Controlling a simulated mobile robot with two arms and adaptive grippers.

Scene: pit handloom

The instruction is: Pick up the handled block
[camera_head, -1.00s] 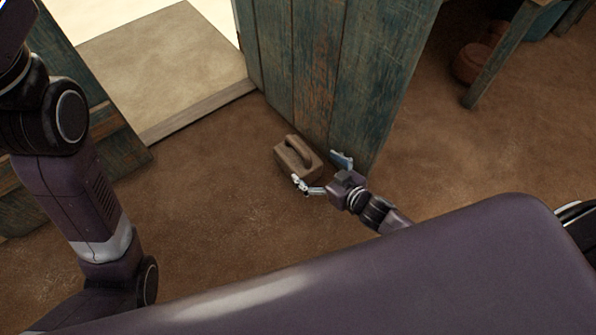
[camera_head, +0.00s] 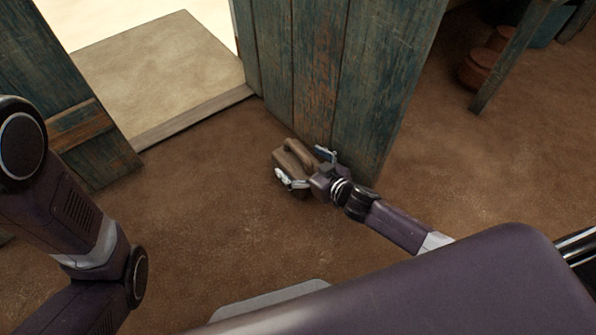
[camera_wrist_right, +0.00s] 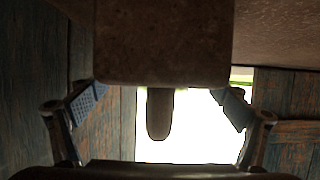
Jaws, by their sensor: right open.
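The handled block (camera_head: 289,166) is brown, with a raised handle on top, and sits on the earth floor close to the wooden door panel. My right gripper (camera_head: 304,168) is open at the block, one finger on either side of its near end. In the right wrist view the block (camera_wrist_right: 163,45) fills the top middle, with its handle (camera_wrist_right: 160,113) below it. There the open fingers of my right gripper (camera_wrist_right: 160,100) stand to the left and right of it. I cannot tell whether they touch it. My left arm shows at the left of the head view, but its gripper is out of view.
The weathered plank door (camera_head: 335,80) stands right behind the block. A pale stone slab (camera_head: 160,65) lies in the doorway at the upper left. A reddish pot (camera_head: 478,70) stands at the upper right by a wooden leg (camera_head: 510,60). The floor in front is clear.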

